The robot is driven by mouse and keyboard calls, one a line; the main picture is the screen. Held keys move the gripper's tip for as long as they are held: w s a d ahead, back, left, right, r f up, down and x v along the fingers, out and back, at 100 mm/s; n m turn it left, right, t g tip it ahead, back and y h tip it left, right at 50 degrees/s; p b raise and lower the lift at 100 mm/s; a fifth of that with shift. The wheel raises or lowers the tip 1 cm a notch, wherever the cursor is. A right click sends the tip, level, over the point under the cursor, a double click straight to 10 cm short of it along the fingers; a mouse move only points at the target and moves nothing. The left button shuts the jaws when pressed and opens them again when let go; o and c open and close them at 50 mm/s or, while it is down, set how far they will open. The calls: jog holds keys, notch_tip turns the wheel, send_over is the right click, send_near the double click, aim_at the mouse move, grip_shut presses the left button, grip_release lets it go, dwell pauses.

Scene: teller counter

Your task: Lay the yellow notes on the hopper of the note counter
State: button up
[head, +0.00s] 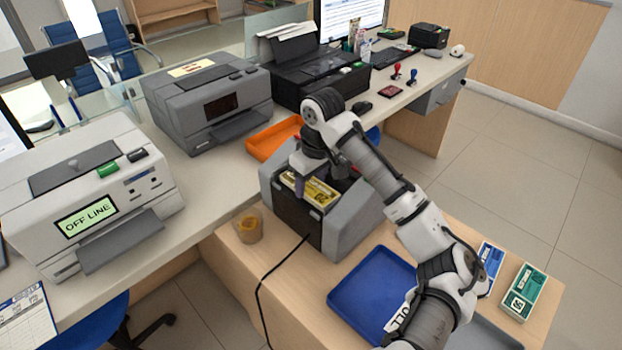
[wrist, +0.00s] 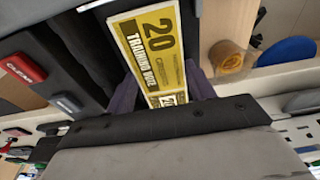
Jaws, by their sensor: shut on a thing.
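The bundle of yellow notes (head: 312,189), marked 20, is at the top of the grey and black note counter (head: 350,228), over its hopper. My gripper (head: 300,183) reaches down from above and is shut on the notes. In the wrist view the yellow notes (wrist: 150,48) lie between the two purple fingers of my gripper (wrist: 163,92), with the printed face showing. I cannot tell whether the notes touch the hopper, which my gripper and the notes partly hide.
A blue tray (head: 362,287) stands right of the counter, with blue notes (head: 490,262) and green notes (head: 525,291) beyond it. A tape roll (head: 249,229) and black cable (head: 263,290) are on the left. An orange tray (head: 262,143) lies behind.

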aim_at(317, 190)
jog(key=o, duration=1)
jog(key=shift+f, duration=0.1)
notch_tip(317, 190, up, 12)
jog(key=s+d, duration=0.1)
jog(key=shift+s+d+b, duration=0.15)
jog(key=shift+b, duration=0.3)
